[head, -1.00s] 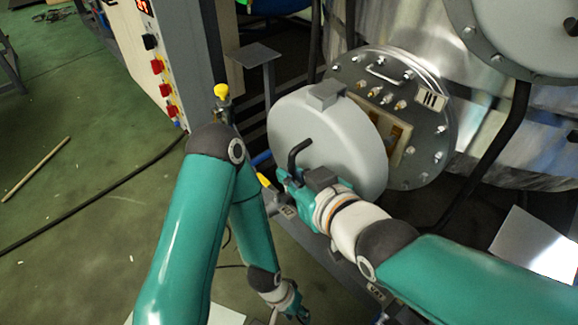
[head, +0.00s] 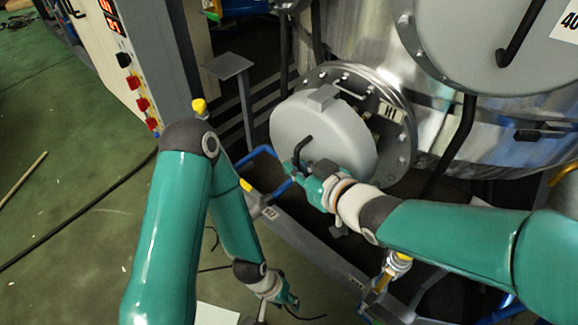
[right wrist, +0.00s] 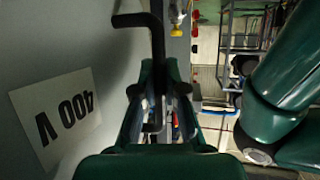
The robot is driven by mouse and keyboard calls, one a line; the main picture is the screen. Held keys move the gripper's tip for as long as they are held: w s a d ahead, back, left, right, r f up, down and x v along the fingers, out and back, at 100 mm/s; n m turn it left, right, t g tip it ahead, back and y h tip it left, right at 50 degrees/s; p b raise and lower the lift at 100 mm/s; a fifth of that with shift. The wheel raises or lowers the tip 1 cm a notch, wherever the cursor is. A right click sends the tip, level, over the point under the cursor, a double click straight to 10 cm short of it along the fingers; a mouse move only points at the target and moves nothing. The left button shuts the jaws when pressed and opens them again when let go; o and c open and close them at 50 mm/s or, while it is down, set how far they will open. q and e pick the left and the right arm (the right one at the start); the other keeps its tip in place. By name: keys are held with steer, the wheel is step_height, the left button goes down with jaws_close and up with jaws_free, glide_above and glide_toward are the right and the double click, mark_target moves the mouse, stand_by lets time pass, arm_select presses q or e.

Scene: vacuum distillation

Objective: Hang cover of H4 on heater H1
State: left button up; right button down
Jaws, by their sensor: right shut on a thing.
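The grey round cover (head: 298,117) has a bent black handle (head: 303,147) and a block-shaped lug (head: 322,97) on its top rim. My right gripper (head: 298,167) is shut on the handle. In the right wrist view the handle (right wrist: 157,55) runs down between the fingers, with the cover's "400 V" label (right wrist: 55,115) to the left. Heater H1 (head: 403,145) is a bolted metal flange labelled "H1", just behind the cover, which hides its middle and lower left. I cannot tell whether they touch. My left gripper (head: 288,300) hangs low near the floor; its jaws are unclear.
Another large grey cover (head: 470,35) with a black handle is on the tank at the upper right. A control cabinet (head: 125,75) with red knobs and a small grey post plate (head: 228,67) stand left of the heater. Green floor is open at the far left.

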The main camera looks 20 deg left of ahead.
mark_target(316, 150)
steer(key=shift+w+d+r+p, duration=0.1)
steer(key=shift+w+d+p, duration=0.2)
steer(key=shift+w+p, duration=0.6)
steer(key=shift+w+d+r+p, duration=0.1)
steer(key=shift+w+d+p, duration=0.25)
steer(key=shift+w+p, duration=0.6)
steer(key=shift+w+d+r+p, duration=0.1)
steer(key=shift+w+d+p, duration=0.2)
steer(key=shift+w+p, duration=0.6)
steer(key=shift+w+f, duration=0.35)
steer(key=shift+f+b, duration=1.25)
steer(key=shift+b, duration=0.15)
steer(key=c, duration=1.2)
jaws_free()
steer(key=shift+o, duration=0.2)
steer(key=shift+s+f, duration=0.1)
steer(key=shift+d, duration=0.15)
